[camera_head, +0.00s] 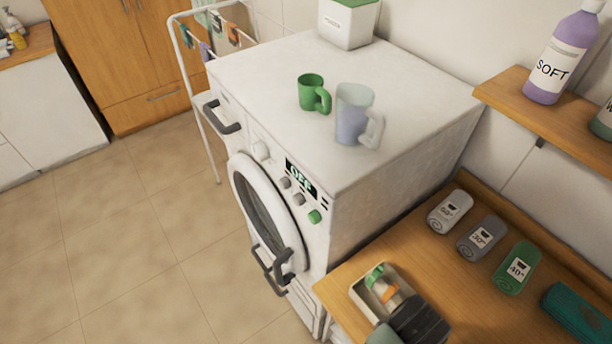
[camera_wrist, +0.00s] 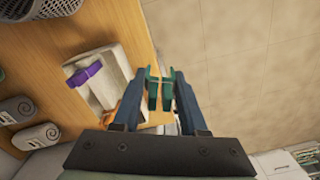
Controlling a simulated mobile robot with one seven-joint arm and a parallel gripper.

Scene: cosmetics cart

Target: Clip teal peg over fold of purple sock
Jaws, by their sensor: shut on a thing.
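The teal peg (camera_wrist: 153,92) is between the blue fingers of my gripper (camera_wrist: 158,84) in the wrist view, and the gripper is shut on it. In the camera_head view my dark gripper is at the lower right, over the near end of the peg tray (camera_head: 356,292), and the held peg cannot be made out there. A small purple piece, which looks like the purple sock (camera_head: 205,52), hangs on the white drying rack (camera_head: 195,95) at the upper left, far from my gripper. Its fold is too small to make out.
The tray holds an orange piece (camera_head: 388,285) and a purple one (camera_wrist: 84,75). It lies on a wooden counter (camera_head: 440,265) with rolled towels (camera_head: 482,238). The washing machine (camera_head: 340,190), with two mugs on top, stands between counter and rack. The tiled floor (camera_head: 120,240) is clear.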

